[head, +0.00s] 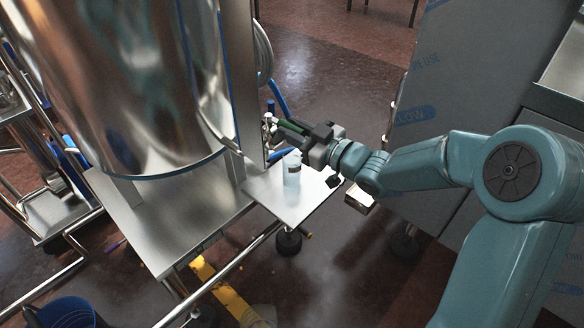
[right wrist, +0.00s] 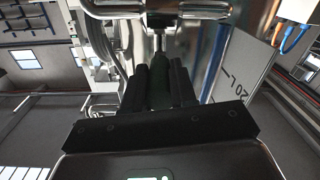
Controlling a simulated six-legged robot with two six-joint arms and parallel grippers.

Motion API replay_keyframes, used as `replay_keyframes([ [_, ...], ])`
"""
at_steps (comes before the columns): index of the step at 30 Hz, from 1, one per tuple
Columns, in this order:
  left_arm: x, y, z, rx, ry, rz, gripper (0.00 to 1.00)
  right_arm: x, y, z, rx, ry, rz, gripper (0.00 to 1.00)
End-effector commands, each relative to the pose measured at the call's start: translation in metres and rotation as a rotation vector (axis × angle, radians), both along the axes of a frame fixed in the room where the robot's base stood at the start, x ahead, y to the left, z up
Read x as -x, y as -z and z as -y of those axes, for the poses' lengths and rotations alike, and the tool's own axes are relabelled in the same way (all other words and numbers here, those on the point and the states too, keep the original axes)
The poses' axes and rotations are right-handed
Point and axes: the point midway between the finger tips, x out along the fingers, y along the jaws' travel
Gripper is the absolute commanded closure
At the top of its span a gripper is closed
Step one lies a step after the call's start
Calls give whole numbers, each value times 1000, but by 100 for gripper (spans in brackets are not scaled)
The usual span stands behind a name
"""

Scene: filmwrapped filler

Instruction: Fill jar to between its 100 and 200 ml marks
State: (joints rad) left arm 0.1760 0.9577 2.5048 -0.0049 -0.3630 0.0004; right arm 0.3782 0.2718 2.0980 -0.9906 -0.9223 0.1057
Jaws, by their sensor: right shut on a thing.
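A small pale jar (head: 291,180) with a dark band stands upright on a small steel shelf (head: 312,204) beside the large shiny tank (head: 130,80). I cannot read its marks or tell its fill level. My right gripper (head: 279,127) reaches in from the right, just behind and above the jar, at the tank's edge. In the right wrist view, its dark fingers (right wrist: 160,78) are shut on a dark green handle (right wrist: 160,58) below a metal stem and crossbar (right wrist: 158,14). The spout and any flow are hidden or too small to tell. My left gripper is not in view.
A steel platform (head: 165,235) and rails lie left of the shelf. A film-covered steel cabinet (head: 470,60) stands at the right. A blue bucket (head: 65,312) is at the lower left.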

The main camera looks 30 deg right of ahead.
Motion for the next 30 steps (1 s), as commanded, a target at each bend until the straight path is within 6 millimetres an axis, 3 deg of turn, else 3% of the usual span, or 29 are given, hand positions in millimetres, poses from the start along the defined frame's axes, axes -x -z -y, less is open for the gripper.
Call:
replay_keyframes([
  [15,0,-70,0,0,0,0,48,-17,-5,25,-3,-389,-1,100],
  [30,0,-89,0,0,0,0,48,-33,0,37,-1,-689,0,100],
])
